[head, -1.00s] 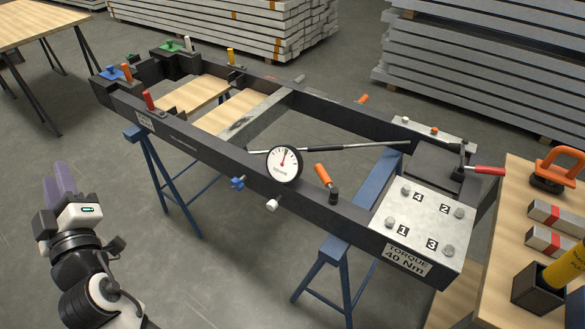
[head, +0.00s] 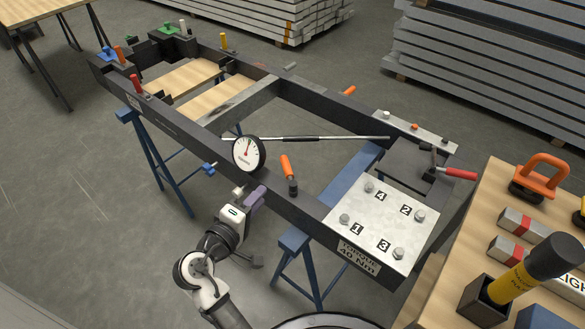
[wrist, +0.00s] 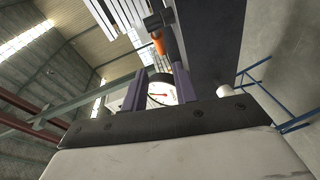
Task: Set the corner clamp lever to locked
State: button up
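A red-handled lever (head: 455,173) sits on a dark clamp at the frame's right corner, its handle pointing right and lying nearly level; I take it as the corner clamp lever. An orange-handled lever (head: 287,168) stands nearly upright on the near rail, right of the gauge; an orange handle (wrist: 157,43) also shows in the wrist view. My gripper (head: 256,197) is beside the near rail, below the gauge and well left of the red lever. Its purple fingers are apart in the wrist view (wrist: 159,92), with nothing held; the gauge shows beyond them.
The dark frame (head: 200,127) rests on blue trestles. A round gauge (head: 248,154) with a long rod and a blue knob (head: 209,169) are near my gripper. A bolted plate (head: 375,217) covers the near corner. A wooden bench (head: 478,215) with tools stands at right.

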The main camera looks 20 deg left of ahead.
aim_at(284, 169)
jog(key=p+x, duration=0.3)
jog(key=x, duration=0.8)
jog(key=shift+w+a+r, duration=0.1)
jog(key=shift+r, duration=0.05)
jog(key=shift+w, duration=0.6)
grip_shut()
